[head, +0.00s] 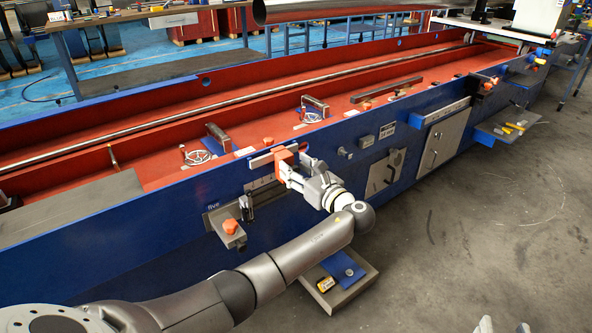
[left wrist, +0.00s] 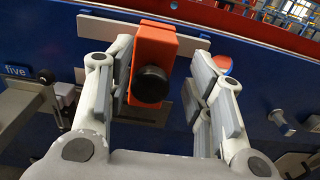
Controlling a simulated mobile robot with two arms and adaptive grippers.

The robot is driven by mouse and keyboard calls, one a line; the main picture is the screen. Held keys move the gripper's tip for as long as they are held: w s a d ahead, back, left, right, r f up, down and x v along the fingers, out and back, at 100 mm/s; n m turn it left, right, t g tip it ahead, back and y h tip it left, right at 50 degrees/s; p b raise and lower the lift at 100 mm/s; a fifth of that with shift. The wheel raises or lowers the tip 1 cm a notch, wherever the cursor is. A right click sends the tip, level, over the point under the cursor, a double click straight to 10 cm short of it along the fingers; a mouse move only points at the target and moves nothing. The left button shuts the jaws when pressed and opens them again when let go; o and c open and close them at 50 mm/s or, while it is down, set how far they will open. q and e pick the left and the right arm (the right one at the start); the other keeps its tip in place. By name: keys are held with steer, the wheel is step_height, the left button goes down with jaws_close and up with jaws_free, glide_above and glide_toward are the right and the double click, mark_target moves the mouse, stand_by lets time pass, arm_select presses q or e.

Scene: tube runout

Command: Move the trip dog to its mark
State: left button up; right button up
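The trip dog appears to be an orange block (head: 284,157) on a pale rail (head: 262,161) along the machine's blue side. In the left wrist view the orange block (left wrist: 155,45) has a black knob (left wrist: 149,86) facing me. My left gripper (head: 289,172) is at the block. In the left wrist view its fingers (left wrist: 160,90) stand on either side of it, with a clear gap at the right finger. The left finger is close; contact cannot be told. I cannot make out the mark. Two pale tips at the bottom edge look like my right gripper (head: 504,326), apart and empty.
A second orange piece (head: 230,227) sits on a bracket left of the arm, near the label "five" (left wrist: 16,70). A low shelf (head: 351,291) holds a blue pad below the arm. Another shelf (head: 508,123) juts out farther right. The grey floor at right is clear.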

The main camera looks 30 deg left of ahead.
arm_select(q)
steer(key=shift+s, duration=0.1)
steer(key=shift+s+d+f, duration=0.15)
steer(key=shift+s+d, duration=0.05)
steer(key=shift+d, duration=0.25)
steer(key=v, duration=1.1)
steer(key=shift+w, duration=0.1)
